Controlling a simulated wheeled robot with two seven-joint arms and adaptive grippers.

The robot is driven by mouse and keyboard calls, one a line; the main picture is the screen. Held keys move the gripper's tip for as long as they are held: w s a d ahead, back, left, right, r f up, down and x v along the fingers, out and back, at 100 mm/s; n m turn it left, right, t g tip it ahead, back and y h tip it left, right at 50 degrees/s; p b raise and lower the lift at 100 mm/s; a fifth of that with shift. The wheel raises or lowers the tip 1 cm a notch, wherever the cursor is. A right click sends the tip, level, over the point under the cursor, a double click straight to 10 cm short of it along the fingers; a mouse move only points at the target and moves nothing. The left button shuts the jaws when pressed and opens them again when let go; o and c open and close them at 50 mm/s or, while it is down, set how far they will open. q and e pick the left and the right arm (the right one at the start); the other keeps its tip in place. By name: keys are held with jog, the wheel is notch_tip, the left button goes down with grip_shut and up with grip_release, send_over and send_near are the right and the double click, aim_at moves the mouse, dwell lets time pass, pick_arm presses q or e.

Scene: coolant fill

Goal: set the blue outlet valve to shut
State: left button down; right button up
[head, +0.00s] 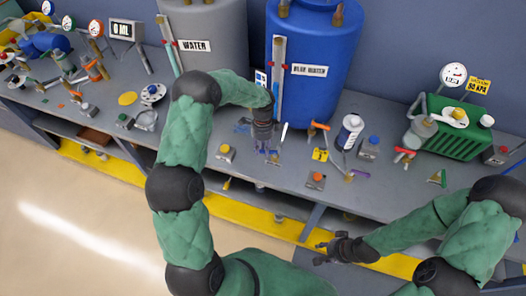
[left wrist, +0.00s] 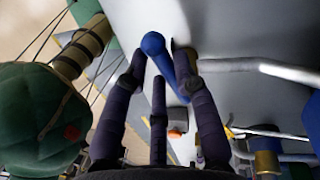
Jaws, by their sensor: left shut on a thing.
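My left gripper (head: 264,148) hangs in front of the blue tank (head: 318,75) labelled "BLUE WATER", low over the bench. In the left wrist view its dark fingers (left wrist: 160,80) are closed around a blue lever with a rounded end (left wrist: 154,42), which I take as the handle of the blue outlet valve. The lever runs between the fingers, and its lower end is hidden by them. In the head view my gripper hides the valve. My right gripper (head: 322,248) is empty, with its fingers apart, in front of the bench edge.
The grey tank (head: 208,40) labelled "WATER" stands left of the blue one. A white bottle (head: 349,132), an orange-handled valve (head: 317,128) and small boxes sit to the right. A green radiator unit (head: 458,135) is at the far right. Pipes run close beside my left fingers.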

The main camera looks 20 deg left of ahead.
pick_arm(q)
jog(key=shift+w+a+m+y, duration=0.15)
jog(key=shift+w+m, duration=0.2)
jog(key=shift+m, duration=0.4)
jog(key=shift+w+a+m+y, duration=0.15)
jog(key=shift+w+m, duration=0.2)
jog(key=shift+m, duration=0.4)
jog(key=shift+d, duration=0.1)
jog(key=c, duration=1)
grip_release()
jog(key=shift+r, duration=0.1)
jog(key=r, duration=0.4)
jog(key=w+r, duration=0.1)
jog(key=r, duration=0.2)
jog(key=w+r, duration=0.1)
jog(key=r, duration=0.3)
jog(key=shift+w+r, duration=0.2)
jog(key=shift+r, duration=0.1)
